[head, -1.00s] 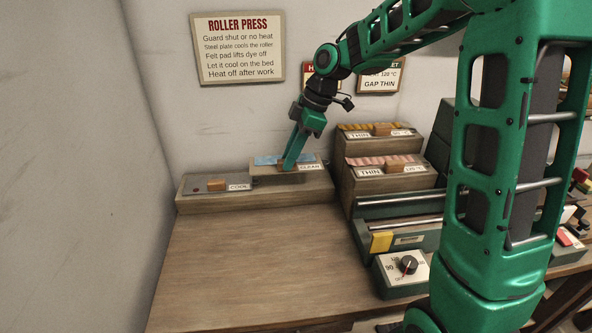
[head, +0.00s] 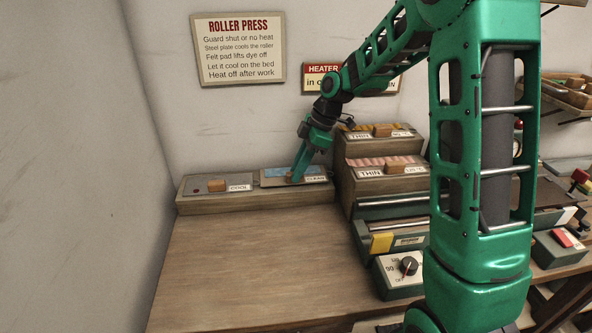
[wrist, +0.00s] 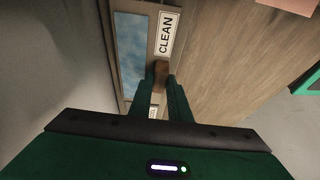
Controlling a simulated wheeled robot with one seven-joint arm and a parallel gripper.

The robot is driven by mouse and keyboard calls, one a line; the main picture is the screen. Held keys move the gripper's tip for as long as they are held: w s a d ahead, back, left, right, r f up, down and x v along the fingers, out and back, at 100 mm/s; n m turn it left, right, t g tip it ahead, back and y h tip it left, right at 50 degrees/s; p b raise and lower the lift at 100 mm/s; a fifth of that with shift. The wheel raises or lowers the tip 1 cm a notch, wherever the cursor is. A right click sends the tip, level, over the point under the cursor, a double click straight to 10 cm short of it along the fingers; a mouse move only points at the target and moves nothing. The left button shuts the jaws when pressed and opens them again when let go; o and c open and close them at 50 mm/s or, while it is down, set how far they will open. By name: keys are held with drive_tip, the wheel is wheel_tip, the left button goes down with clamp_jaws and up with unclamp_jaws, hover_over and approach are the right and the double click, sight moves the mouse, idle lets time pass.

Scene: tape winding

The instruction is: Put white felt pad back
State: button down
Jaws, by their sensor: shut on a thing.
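The felt pad piece (head: 270,173) is a flat plate with a blue-mottled face, a CLEAN label and a small wooden knob. It lies at the right end of the low wooden rack (head: 250,203) against the back wall, beside the COOL plate (head: 240,181). It looks level and seated, though its underside is hidden. My gripper (head: 292,179) reaches down onto it and is shut on its knob. In the wrist view the fingers (wrist: 161,82) close around the brown knob (wrist: 161,70), with the blue face (wrist: 131,45) beside it.
Two stepped THIN blocks (head: 385,178) with pink and yellow strips stand just right of the rack. The roller press (head: 395,236) and a dial box (head: 402,272) lie in front of them. The table (head: 240,265) before the rack is clear. The wall is close behind.

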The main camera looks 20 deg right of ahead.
drive_tip(key=shift+f, duration=0.3)
drive_tip(key=c, duration=1.7)
unclamp_jaws()
drive_tip(key=shift+o, duration=0.2)
drive_tip(key=w+v, duration=0.1)
drive_tip(key=v, duration=1.1)
drive_tip(key=s+d+f+m+h, duration=0.1)
drive_tip(key=s+d+m, duration=0.3)
drive_tip(key=s+m, duration=0.3)
drive_tip(key=s+d+f+m+h, duration=0.2)
drive_tip(key=s+d+m, duration=0.2)
drive_tip(key=s, duration=1.3)
drive_tip(key=s+d+f+m+g+h, duration=0.1)
drive_tip(key=s+d+m, duration=0.3)
drive_tip(key=s+m, duration=0.7)
drive_tip(key=shift+s+d+f, duration=0.2)
drive_tip(key=shift+s+f, duration=0.25)
drive_tip(key=shift+s, duration=0.35)
